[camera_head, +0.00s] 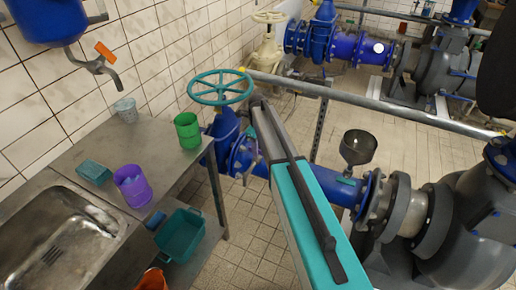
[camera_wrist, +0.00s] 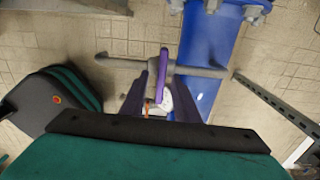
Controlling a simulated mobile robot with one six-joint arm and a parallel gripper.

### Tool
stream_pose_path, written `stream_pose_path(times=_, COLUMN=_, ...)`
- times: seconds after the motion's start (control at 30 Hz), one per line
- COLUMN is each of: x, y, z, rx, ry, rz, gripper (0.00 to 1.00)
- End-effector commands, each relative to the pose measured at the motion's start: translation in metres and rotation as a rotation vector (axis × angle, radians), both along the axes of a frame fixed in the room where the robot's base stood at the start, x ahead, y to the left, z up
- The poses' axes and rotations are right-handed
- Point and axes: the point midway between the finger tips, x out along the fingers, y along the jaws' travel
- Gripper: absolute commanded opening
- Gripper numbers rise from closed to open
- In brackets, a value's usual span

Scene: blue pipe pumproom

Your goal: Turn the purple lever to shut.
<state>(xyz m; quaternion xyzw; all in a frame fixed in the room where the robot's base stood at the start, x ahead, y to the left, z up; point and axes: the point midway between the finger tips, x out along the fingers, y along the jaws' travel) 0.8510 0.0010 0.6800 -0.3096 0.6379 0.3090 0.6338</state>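The purple lever (camera_wrist: 163,68) shows in the wrist view as a thin upright bar in front of a grey cross pipe (camera_wrist: 185,70). A round white dial (camera_wrist: 164,101) is partly visible at its lower end. My gripper (camera_wrist: 160,86) has its two dark fingers apart, one on each side of the lever in the picture. I see no contact, and cannot tell how deep the lever sits between them. In the head view my teal arm covers the middle; the lever and fingers cannot be made out there.
A thick blue pipe (camera_wrist: 206,48) runs behind the lever, with a grey metal strut (camera_wrist: 270,100) to its right. The head view shows a teal handwheel (camera_head: 220,87) on a blue valve, a steel bench (camera_head: 95,150) at left, a funnel (camera_head: 358,147) and a grey pump (camera_head: 470,225) at right.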

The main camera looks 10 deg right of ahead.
Motion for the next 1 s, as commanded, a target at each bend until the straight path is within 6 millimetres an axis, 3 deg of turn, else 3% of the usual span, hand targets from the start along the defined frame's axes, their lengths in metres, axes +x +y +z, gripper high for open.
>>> stream_pose_path(times=0.47, x=0.002, y=0.002, z=0.012, rx=0.004, ry=-0.005, rz=0.003, gripper=0.28)
stream_pose_path(times=1.0, x=0.001, y=0.002, z=0.082, rx=0.002, ry=-0.005, rz=0.002, gripper=0.28)
